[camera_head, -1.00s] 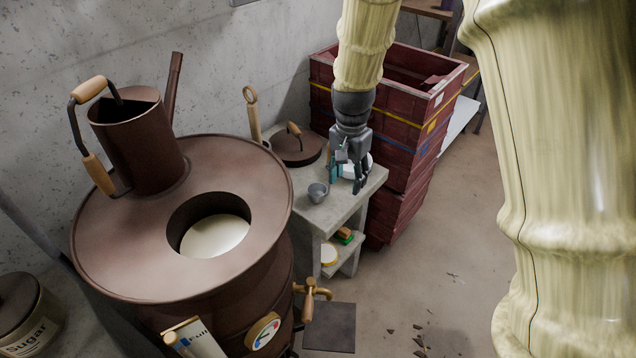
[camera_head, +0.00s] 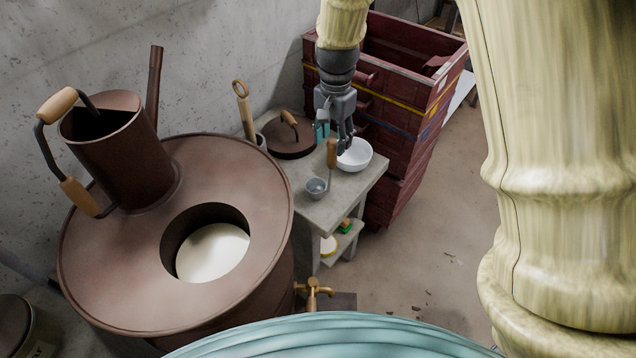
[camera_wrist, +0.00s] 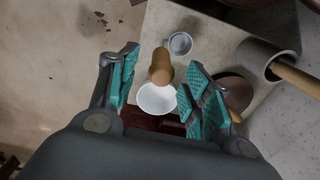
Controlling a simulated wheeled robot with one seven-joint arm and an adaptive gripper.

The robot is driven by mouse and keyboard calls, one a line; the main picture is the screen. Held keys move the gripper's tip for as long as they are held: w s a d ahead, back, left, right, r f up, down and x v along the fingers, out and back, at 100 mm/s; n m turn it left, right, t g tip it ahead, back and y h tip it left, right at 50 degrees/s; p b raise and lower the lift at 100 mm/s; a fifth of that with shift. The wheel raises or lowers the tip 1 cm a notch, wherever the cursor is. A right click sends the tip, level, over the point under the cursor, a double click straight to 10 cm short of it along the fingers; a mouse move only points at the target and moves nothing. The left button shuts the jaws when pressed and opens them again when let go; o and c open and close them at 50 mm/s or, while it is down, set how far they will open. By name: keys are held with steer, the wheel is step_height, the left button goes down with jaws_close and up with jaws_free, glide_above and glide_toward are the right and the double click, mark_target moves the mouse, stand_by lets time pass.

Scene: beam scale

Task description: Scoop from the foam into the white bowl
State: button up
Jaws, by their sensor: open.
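The white bowl (camera_head: 355,155) stands on the small grey table; it also shows between my fingers in the wrist view (camera_wrist: 156,98). A ladle (camera_head: 317,187) with a grey cup and an upright wooden handle (camera_head: 332,152) stands on the table left of the bowl. In the wrist view its handle (camera_wrist: 161,66) points up toward the camera between the fingertips. My gripper (camera_wrist: 156,77) is open and empty above the table, its teal pads apart on both sides of the handle. Pale foam (camera_head: 213,252) fills the round opening of the brown vat (camera_head: 110,250).
A brown watering can (camera_head: 122,150) stands on the vat lid. A brown round lid (camera_head: 288,138) and a holder with a wooden-handled tool (camera_head: 245,110) are at the table's back. Red crates (camera_head: 405,110) stand behind the bowl.

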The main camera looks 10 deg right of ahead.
mark_target(332, 154)
steer(key=shift+w+f+p, duration=0.1)
steer(key=shift+f+p, duration=1.4)
steer(key=shift+f, duration=1.6)
jaws_close()
